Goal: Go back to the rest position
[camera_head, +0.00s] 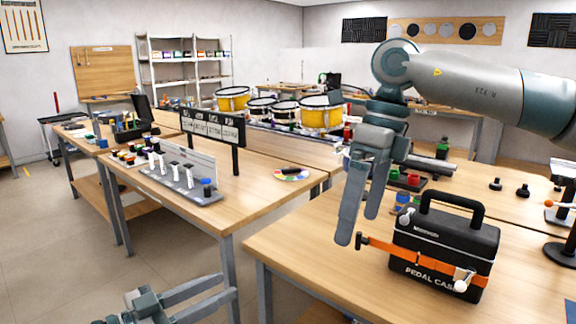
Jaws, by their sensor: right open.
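My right gripper (358,229) hangs down from the arm at the right, its fingers apart with nothing between them. It is just left of the black pedal case, above the front table's edge. My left gripper (228,286) is low in the picture, left of the front table, with its fingers pointing right. Its fingers are apart and empty. The pedal case (446,240) stands upright on the front table with an orange strap around it, and its strap end reaches close to the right gripper's fingers.
The front table (330,275) also bears small coloured jars (412,179) and dark knobs (522,190). A second table (255,195) at the left bears a grey rack (183,184) and a black sign (212,127). Yellow drums (321,112) stand behind.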

